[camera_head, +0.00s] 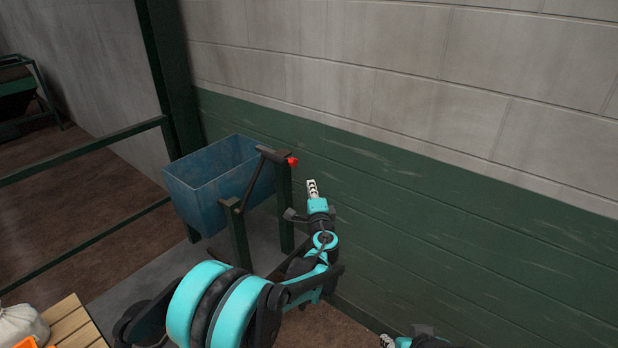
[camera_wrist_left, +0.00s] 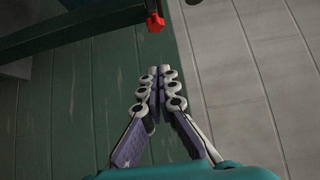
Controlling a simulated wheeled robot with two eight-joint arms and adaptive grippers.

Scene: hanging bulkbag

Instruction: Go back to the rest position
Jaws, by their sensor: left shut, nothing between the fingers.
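My left gripper (camera_head: 312,189) is raised in front of the green lower wall, to the right of a dark post frame. In the left wrist view its fingers (camera_wrist_left: 160,88) are together with nothing between them. A small red piece (camera_head: 292,161) sits at the end of the dark bar on the frame, up and left of the gripper and apart from it. The red piece (camera_wrist_left: 155,23) also shows beyond the fingertips in the left wrist view. The tip of my right gripper (camera_head: 387,341) just shows at the bottom edge; most of it is cut off.
A blue open bin (camera_head: 205,185) stands behind the dark post frame (camera_head: 239,240). Green rails (camera_head: 85,152) run along the left. A wooden pallet (camera_head: 70,322) with a pale sack (camera_head: 20,326) is at the lower left. The wall (camera_head: 450,215) bounds the right side.

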